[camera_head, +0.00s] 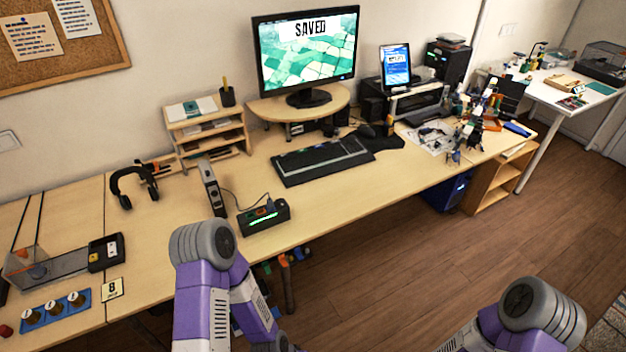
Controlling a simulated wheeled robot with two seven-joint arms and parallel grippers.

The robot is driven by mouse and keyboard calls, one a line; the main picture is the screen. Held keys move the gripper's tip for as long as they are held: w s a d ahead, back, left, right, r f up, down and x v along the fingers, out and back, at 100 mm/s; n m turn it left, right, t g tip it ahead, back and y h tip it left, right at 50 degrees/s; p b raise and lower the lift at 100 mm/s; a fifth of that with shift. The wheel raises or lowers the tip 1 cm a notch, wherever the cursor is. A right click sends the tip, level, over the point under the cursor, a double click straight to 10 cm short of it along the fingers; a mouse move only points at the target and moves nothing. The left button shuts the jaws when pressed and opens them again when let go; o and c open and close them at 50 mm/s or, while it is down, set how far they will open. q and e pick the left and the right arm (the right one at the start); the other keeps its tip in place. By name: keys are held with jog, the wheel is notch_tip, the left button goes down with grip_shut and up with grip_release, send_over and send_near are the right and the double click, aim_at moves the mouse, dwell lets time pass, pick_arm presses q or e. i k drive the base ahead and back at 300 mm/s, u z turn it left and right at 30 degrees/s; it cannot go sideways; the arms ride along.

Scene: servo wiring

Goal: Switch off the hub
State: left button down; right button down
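The hub appears to be the dark box (264,216) near the front edge of the desk, with a row of lit green lights on its front face. A cable runs from its top toward a grey upright device (212,188) just left of it. I cannot make out its switch at this size. My two purple and grey arms show in the lower part of the view, the left one just below and left of the hub. Neither gripper can be seen.
A keyboard (322,160) lies behind and right of the hub. The monitor (306,55) reads "SAVED". Headphones (134,186) lie to the left, and a blue tray of knobs (54,311) sits at the front left.

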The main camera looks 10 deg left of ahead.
aim_at(280, 201)
jog(key=u, duration=0.25)
jog(key=i, duration=0.85)
jog(key=u, duration=0.6)
